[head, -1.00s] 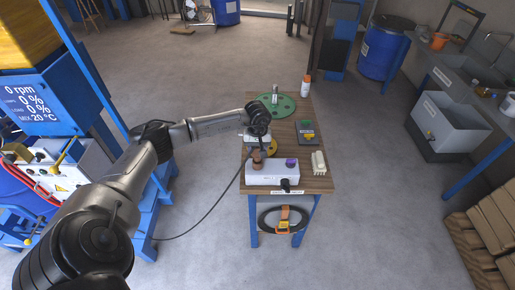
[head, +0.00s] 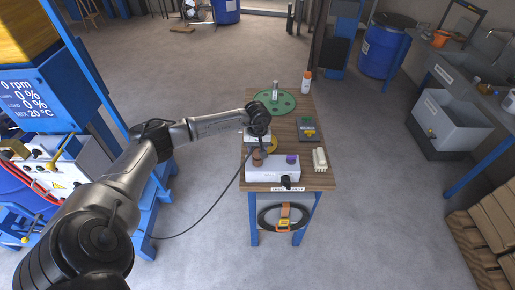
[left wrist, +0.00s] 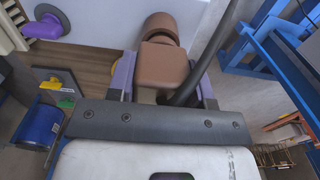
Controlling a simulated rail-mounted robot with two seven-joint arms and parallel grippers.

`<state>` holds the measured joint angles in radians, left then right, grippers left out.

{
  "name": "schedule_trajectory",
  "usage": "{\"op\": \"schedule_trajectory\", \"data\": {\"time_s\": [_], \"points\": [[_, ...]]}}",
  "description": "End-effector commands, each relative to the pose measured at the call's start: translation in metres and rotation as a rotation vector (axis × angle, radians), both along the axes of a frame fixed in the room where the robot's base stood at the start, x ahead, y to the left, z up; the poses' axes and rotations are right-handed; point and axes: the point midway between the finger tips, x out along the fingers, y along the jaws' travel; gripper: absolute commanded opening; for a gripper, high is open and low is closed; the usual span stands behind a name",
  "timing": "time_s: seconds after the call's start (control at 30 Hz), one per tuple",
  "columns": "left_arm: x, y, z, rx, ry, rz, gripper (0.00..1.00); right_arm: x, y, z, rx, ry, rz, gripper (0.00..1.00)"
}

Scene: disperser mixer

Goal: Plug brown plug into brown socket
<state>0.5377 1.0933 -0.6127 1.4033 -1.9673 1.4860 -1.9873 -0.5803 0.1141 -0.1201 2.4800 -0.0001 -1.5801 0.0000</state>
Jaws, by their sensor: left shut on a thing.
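The brown plug (left wrist: 165,66) sits between the purple-padded fingers of my left gripper (left wrist: 163,82), which is shut on it. A dark cable runs up from beside the plug in the left wrist view. A rounded brown piece (left wrist: 160,24), apparently the brown socket, lies right at the plug's far end against the white box; I cannot tell whether the plug is inside it. In the head view my left gripper (head: 262,142) is above the left part of the white socket box (head: 272,173), and brown (head: 257,158) shows below it. My right gripper is not in view.
A purple socket (head: 292,159) is on the box's right part. The cable (head: 207,212) hangs left of the table.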

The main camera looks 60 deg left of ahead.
Motion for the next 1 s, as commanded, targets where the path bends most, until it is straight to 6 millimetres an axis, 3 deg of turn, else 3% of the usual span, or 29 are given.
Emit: {"op": "schedule_trajectory", "data": {"time_s": [0.37, 0.4, 0.6, 0.7, 1.0], "points": [[0.0001, 0.0002, -0.0092, -0.001, -0.001, 0.001, 0.2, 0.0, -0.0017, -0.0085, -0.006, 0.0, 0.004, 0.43], [0.0001, 0.0002, -0.0086, -0.001, -0.001, 0.001, 0.48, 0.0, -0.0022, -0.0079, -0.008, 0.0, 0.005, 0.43], [0.0, 0.0, -0.0086, 0.0, 0.0, 0.0, 0.68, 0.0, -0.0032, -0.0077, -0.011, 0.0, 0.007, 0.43], [0.0, 0.0, -0.0086, 0.0, 0.0, 0.0, 0.76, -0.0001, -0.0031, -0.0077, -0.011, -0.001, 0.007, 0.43], [0.0001, 0.0002, -0.0049, 0.001, -0.001, 0.0, 0.76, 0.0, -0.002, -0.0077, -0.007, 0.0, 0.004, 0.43]]}}
